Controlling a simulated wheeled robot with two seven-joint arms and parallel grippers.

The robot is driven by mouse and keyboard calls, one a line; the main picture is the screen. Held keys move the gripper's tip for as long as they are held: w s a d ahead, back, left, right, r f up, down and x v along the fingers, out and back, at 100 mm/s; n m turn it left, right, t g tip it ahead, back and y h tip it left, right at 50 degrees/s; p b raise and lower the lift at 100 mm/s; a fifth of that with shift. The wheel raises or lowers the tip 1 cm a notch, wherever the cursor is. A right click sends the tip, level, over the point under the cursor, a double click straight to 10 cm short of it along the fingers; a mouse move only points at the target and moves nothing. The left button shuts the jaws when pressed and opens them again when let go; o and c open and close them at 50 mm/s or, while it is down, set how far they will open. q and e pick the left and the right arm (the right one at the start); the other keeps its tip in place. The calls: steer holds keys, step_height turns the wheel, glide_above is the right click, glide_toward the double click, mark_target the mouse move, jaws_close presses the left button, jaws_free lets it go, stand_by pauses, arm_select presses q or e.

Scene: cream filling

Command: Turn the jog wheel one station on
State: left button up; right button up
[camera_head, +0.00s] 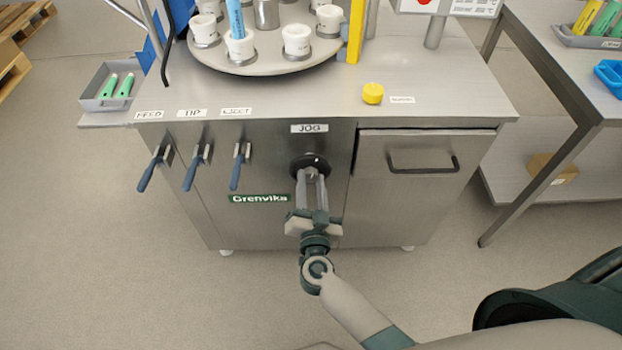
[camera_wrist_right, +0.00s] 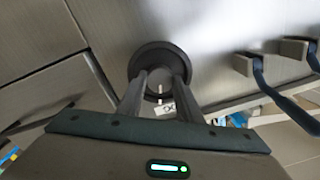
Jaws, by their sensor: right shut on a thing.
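The jog wheel (camera_head: 310,160) is a dark round knob on the front of the steel cabinet, below the JOG label (camera_head: 309,128). It also shows in the right wrist view (camera_wrist_right: 160,56). My right gripper (camera_head: 312,176) points straight at the front panel and is shut on the jog wheel, with one finger on each side. The fingers hide part of the wheel's middle. Above, the round turntable (camera_head: 262,66) carries several white cups. My left gripper is not in view.
Three blue-handled levers (camera_head: 192,168) stick out left of the wheel. A drawer with a dark handle (camera_head: 423,164) is to the right. A yellow button (camera_head: 372,93) sits on the cabinet top. A side table (camera_head: 570,60) stands at the right.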

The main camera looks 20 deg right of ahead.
steer(key=m+p, duration=0.1)
steer(key=m, duration=0.1)
steer(key=shift+m, duration=0.4)
steer(key=m, duration=0.2)
steer(key=shift+f+m, duration=0.15)
steer(key=shift+m, duration=1.15)
steer(key=m, duration=0.3)
steer(key=shift+f+m, duration=0.1)
steer(key=shift+m, duration=0.3)
steer(key=shift+m+b, duration=0.4)
steer(key=shift+m, duration=1.2)
steer(key=o, duration=1)
steer(key=shift+o, duration=0.2)
steer(key=shift+s, duration=0.25)
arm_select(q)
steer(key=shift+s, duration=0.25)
arm_select(e)
steer(key=v, duration=0.7)
